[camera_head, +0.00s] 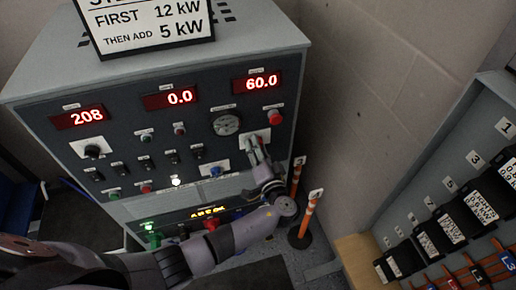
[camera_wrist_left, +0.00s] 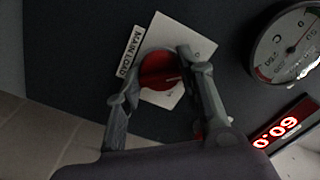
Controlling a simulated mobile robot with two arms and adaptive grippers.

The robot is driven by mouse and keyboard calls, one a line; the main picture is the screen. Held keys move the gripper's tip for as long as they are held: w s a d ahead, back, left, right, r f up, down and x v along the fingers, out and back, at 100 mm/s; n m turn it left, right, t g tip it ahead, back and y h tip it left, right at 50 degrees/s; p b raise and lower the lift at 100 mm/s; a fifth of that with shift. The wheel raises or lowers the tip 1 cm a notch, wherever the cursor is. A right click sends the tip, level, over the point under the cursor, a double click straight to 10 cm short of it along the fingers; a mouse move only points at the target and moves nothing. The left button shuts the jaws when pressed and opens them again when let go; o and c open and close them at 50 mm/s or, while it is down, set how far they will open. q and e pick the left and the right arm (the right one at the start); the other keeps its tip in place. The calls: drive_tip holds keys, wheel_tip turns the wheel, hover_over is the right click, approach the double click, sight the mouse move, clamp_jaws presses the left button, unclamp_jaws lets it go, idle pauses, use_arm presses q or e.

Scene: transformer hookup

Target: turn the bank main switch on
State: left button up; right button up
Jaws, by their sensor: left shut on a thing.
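A red rotary knob (camera_wrist_left: 160,71) sits on a white square plate (camera_wrist_left: 196,43) beside a label reading MAIN LOAD (camera_wrist_left: 129,51). In the left wrist view the fingers of my left gripper (camera_wrist_left: 161,66) are shut on the knob, one on each side. In the head view my left gripper (camera_head: 257,148) is at the same white plate (camera_head: 262,133), on the right part of the dark control panel (camera_head: 110,150); there the knob is mostly hidden by the gripper. My right gripper is not in view.
A red button (camera_head: 275,117) and a round gauge (camera_head: 226,124) are close to the gripper. Displays read 208, 0.0 and 60.0. Orange-white posts (camera_head: 309,213) stand right of the cabinet (camera_head: 285,40). A grey rack (camera_head: 440,165) with numbered breakers stands at the right.

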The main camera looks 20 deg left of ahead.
use_arm(q)
drive_tip(key=shift+d+m, duration=0.1)
drive_tip(key=shift+m, duration=8.3)
drive_tip(key=o, duration=1.2)
